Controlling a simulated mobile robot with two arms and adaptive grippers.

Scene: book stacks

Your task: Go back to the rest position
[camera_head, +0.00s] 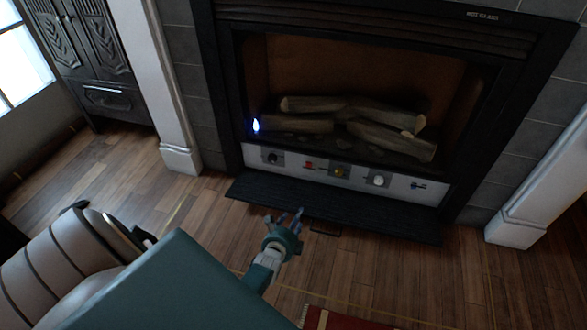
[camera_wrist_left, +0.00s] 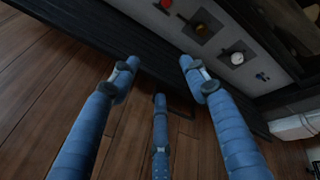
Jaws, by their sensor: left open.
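My left gripper (camera_head: 287,222) is low in front of the fireplace (camera_head: 350,190), near the front edge of the dark hearth slab (camera_head: 340,208). In the left wrist view its blue fingers (camera_wrist_left: 160,78) are spread apart with nothing between them. My teal arm reaches in from the bottom left of the head view. My right gripper is not in view.
The fireplace's pale control panel has a black knob (camera_head: 272,157), a red control (camera_head: 309,165) and a white dial (camera_head: 378,180). A dark cabinet (camera_head: 90,60) stands at left. Wood floor lies open between.

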